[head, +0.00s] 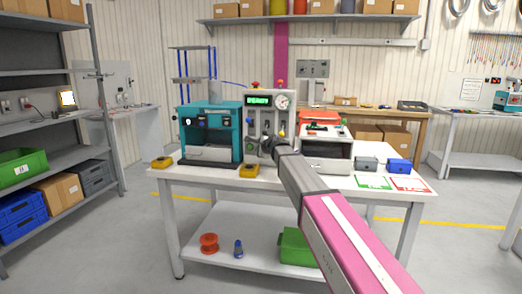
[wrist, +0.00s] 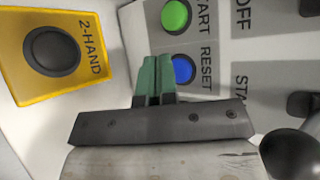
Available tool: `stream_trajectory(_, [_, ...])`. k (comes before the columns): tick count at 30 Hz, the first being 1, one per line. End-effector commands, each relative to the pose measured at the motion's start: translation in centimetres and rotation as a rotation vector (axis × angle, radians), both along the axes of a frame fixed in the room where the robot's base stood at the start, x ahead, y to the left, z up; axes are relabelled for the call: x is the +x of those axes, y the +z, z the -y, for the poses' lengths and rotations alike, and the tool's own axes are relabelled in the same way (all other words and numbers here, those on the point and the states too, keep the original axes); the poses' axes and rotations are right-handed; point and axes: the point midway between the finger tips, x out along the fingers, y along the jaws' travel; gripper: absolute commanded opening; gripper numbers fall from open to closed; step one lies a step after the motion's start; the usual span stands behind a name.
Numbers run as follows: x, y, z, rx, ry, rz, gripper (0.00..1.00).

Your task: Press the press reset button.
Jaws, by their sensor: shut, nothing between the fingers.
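The press reset button is a blue round button (wrist: 184,69) with the word RESET beside it on the light grey press panel (wrist: 245,60). My gripper (wrist: 157,58) has green fingertips pressed together, empty. In the wrist view the tips lie just left of the blue button and overlap its edge; I cannot tell whether they touch it. In the head view the panel (head: 257,104) stands on the white table with a lit green display and a round gauge. There my arm covers its lower right part, and I cannot make out the blue button.
A green START button (wrist: 175,16) sits beside the blue one. A yellow 2-HAND box with a black button (wrist: 52,50) is at left. A black knob (wrist: 292,154) is at lower right. A teal machine (head: 210,132) stands left of the panel, a white-and-red one (head: 326,135) right.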

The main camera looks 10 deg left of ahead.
Motion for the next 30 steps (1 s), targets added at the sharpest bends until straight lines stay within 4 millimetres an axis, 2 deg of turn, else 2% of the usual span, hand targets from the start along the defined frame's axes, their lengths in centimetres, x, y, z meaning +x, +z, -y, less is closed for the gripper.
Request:
stream_trajectory(18, [-4.8,0.0,-0.3,-0.001,0.000,0.001,0.00])
stream_trajectory(30, [-4.9,0.0,-0.4,0.000,0.000,0.000,0.00])
